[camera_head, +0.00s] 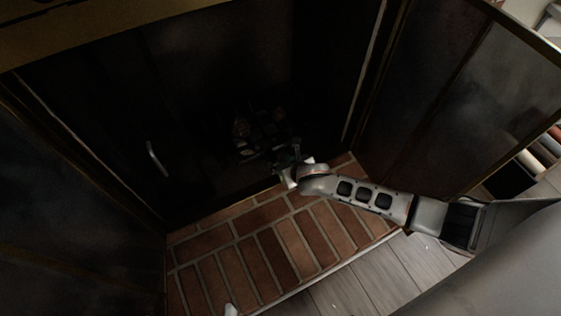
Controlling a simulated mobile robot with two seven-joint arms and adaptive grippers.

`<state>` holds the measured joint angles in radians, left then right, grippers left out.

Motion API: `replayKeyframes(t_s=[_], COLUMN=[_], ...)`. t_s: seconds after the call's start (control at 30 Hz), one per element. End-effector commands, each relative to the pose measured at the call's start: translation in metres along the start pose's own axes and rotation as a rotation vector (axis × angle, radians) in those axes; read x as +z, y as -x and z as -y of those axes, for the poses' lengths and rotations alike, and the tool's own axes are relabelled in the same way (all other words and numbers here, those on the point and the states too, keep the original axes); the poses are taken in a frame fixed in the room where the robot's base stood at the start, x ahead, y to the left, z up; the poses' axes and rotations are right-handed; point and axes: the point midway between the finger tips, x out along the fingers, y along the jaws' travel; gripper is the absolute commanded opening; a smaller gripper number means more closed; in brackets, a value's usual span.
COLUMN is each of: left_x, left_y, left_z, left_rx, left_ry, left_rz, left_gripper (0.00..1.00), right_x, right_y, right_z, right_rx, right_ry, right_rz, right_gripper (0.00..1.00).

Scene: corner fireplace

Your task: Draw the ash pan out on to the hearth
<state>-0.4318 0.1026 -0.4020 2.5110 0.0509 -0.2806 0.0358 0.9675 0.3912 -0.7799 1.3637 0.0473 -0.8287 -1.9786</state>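The brick hearth (262,246) lies in front of the dark firebox opening. A dark grate with log-like lumps (262,133) stands inside the firebox. I cannot make out the ash pan in the darkness below it. My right gripper (286,153) reaches over the hearth's back edge to the firebox mouth, just in front of the grate. Its fingers are dark against the dark interior, so I cannot tell whether they are open, shut or touching anything. My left gripper does not show clearly.
Glass doors stand open at the left (70,240) and right (455,85) of the opening. A silver handle (157,159) shows at the left of the firebox.

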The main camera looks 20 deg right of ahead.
Motion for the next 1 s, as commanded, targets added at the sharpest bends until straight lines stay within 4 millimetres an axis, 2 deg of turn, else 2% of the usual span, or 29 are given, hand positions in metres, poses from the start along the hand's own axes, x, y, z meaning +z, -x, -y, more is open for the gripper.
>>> replayKeyframes(t_s=[0.17,0.4,0.6,0.77,1.0], left_x=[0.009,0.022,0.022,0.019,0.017], left_y=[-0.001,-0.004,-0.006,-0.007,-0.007], left_z=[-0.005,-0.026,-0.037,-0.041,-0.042], left_rx=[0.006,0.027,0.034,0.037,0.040], left_ry=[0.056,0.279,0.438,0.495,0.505], left_rz=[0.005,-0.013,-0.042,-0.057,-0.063], left_gripper=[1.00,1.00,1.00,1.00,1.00], right_x=[-0.007,-0.014,-0.011,-0.005,-0.001], right_y=[-0.012,-0.048,-0.071,-0.078,-0.078], right_z=[0.000,-0.001,-0.001,-0.001,-0.001], right_rx=[0.000,0.000,0.001,0.002,0.002], right_ry=[-0.002,-0.004,-0.003,-0.002,-0.002], right_rz=[-0.007,-0.015,-0.011,-0.005,-0.001], right_gripper=[0.36,0.36,0.36,0.36,0.36])
